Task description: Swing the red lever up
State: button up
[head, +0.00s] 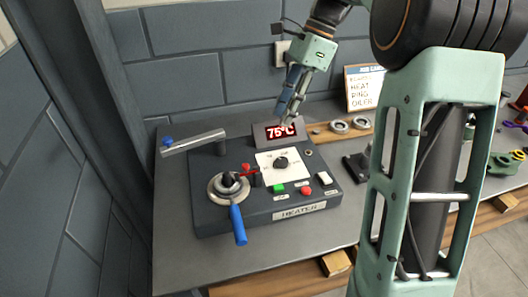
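A small red lever (248,171) sits on the dark heater panel (210,165), between the round dial with the blue handle (238,225) and the white plate with a black knob (281,163). It looks short and lies roughly level, pointing right; its exact tilt is too small to tell. My gripper (287,112) hangs pointing down behind the panel, in front of the wall, above and right of the lever and clear of it. Its fingers appear close together, and the gap between them cannot be made out. I see nothing held in it.
A red display (281,131) reading 75°C stands at the panel's back, near my fingertips. A grey bar with a blue knob (193,142) spans the panel's left rear. Green (278,188) and red (306,191) buttons sit in front. Metal rings (339,126) lie behind right.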

jog(key=n+t+h+p, duration=0.2)
jog(key=n+h+p, duration=0.35)
jog(key=n, duration=1.15)
send_near(246, 165)
jog(key=shift+y, duration=0.35)
jog(key=f, duration=0.2)
jog(key=f+p, duration=0.1)
jog(key=f, duration=0.5)
jog(key=shift+d, duration=0.4)
grip_shut()
